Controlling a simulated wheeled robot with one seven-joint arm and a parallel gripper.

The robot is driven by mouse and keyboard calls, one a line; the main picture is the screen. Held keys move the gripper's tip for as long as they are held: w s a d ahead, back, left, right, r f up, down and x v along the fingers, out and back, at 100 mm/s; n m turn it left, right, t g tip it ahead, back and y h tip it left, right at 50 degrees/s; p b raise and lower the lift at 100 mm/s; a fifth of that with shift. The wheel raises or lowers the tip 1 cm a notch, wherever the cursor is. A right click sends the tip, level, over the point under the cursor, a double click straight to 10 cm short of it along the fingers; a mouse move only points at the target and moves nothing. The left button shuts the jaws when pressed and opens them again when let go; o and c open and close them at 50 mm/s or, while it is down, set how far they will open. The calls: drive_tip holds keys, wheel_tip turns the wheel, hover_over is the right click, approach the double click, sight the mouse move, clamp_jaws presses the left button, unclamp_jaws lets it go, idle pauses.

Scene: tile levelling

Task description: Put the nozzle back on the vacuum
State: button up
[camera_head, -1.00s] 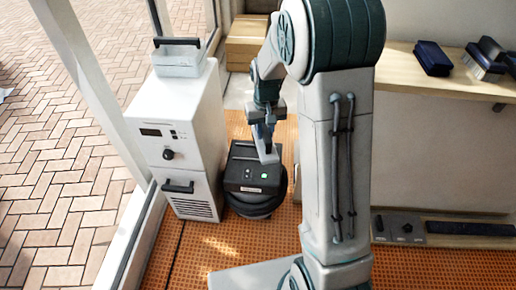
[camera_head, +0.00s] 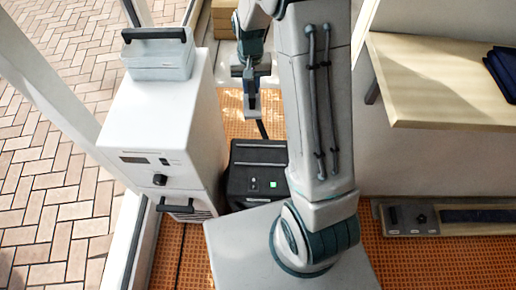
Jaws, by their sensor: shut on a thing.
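The vacuum (camera_head: 258,172) is a dark, boxy machine with a small green light on its front. It stands on the orange grid floor, right of the white cabinet, and my arm covers part of its right side. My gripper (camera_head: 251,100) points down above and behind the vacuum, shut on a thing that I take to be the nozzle. The grip is small in the picture and the held piece is mostly hidden. A thin dark piece (camera_head: 262,130) runs from below the fingers down to the vacuum's back edge; I cannot tell if it is nozzle or hose.
A wooden shelf (camera_head: 435,80) juts out at the right, with a low panel unit (camera_head: 408,218) below. Orange floor (camera_head: 185,255) is open in front.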

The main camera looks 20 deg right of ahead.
sight(253, 112)
drive_tip(key=s+f+m, duration=0.1)
drive_tip(key=f+m, duration=0.1)
drive_tip(key=m, duration=0.1)
drive_tip(key=s+f+m+b, duration=0.1)
drive_tip(key=f+m, duration=0.2)
drive_tip(key=s+f+m, duration=0.2)
drive_tip(key=m, duration=0.1)
drive_tip(key=shift+a+f+b, duration=0.3)
drive_tip(key=shift+b, duration=0.05)
drive_tip(key=s+f+m+b, duration=0.1)
drive_tip(key=f+m+b, duration=0.1)
drive_tip(key=f, duration=0.3)
drive_tip(key=s+f+m+b, duration=0.1)
drive_tip(key=f+m+b, duration=0.1)
drive_tip(key=f+m, duration=0.2)
drive_tip(key=s+d+f+m+b, duration=0.1)
drive_tip(key=f+m+b, duration=0.1)
drive_tip(key=f+m, duration=0.2)
drive_tip(key=shift+s+d+f, duration=0.1)
drive_tip(key=shift+s+f, duration=0.05)
drive_tip(key=shift+f, duration=0.45)
drive_tip(key=shift+s+f, duration=0.15)
drive_tip(key=shift+f, duration=0.4)
drive_tip(key=shift+f, duration=0.1)
drive_tip(key=shift+f, duration=0.15)
drive_tip(key=o, duration=0.9)
